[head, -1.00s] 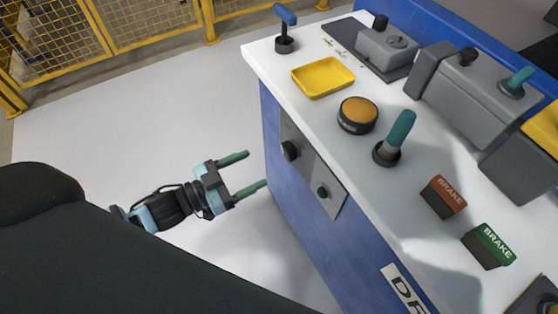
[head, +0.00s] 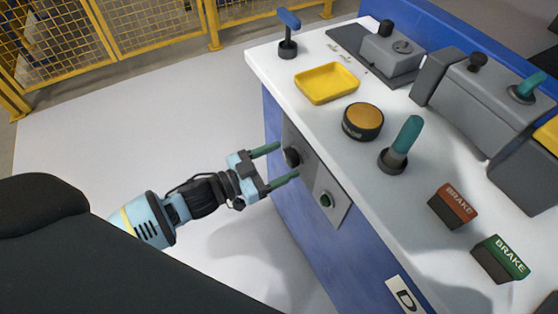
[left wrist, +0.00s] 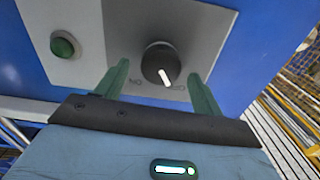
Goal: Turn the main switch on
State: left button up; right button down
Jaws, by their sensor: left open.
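The main switch is a black round knob (head: 292,157) on a grey plate on the blue front of the console. In the left wrist view the knob (left wrist: 158,60) shows a white mark pointing down and slightly right, with small lettering on the plate at either side, partly legible. My left gripper (head: 288,160) is open, its two green fingers pointing at the plate. In the left wrist view one finger is on each side of the knob; I cannot tell whether either touches it. My right gripper is not in view.
A green button (head: 326,199) sits beside the knob on the same plate. The floor at left is clear up to a yellow fence (head: 150,40).

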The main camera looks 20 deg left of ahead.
pick_arm(q)
jog(key=shift+w+d, duration=0.1)
jog(key=c, duration=1)
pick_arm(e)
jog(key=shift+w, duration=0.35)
